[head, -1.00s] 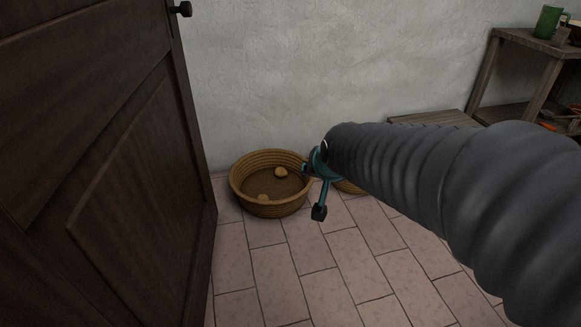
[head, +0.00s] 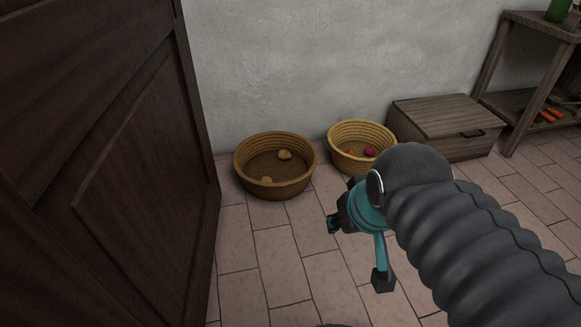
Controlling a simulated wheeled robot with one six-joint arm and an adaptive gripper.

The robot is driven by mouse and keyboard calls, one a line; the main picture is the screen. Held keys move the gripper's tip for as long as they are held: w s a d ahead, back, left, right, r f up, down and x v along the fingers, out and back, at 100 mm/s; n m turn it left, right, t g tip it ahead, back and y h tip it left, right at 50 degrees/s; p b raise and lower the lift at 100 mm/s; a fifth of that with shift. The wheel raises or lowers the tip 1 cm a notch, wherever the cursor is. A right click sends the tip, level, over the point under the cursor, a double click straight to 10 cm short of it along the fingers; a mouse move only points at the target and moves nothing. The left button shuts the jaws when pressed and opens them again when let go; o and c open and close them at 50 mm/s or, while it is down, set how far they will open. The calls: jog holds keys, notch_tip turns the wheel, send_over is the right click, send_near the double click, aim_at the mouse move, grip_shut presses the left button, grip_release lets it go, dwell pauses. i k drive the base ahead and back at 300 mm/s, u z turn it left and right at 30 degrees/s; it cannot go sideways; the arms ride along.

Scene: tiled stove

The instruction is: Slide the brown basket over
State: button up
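The brown basket (head: 275,189) stands on the tiled floor close to the wall, left of the middle in the head view. It is round, woven and upright, with a few small tan lumps inside. My gripper (head: 357,254) is to the right and nearer to me, apart from the basket. One dark-tipped teal finger points down and another dark tip points left, spread wide apart with nothing seen between them. Part of the gripper is hidden behind my arm's grey sleeve.
A yellower basket (head: 356,164) with red and orange items stands right of the brown one. A wooden chest (head: 452,146) and a shelf (head: 541,24) stand farther right. A dark wooden door (head: 140,190) fills the left. Floor tiles (head: 290,270) in front of the baskets are clear.

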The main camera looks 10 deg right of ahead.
aim_at(256, 157)
jog(key=k, duration=0.65)
jog(key=z, duration=0.35)
jog(key=i, duration=1.05)
jog(key=u, duration=0.75)
jog(key=i, duration=0.4)
jog(key=u, duration=0.3)
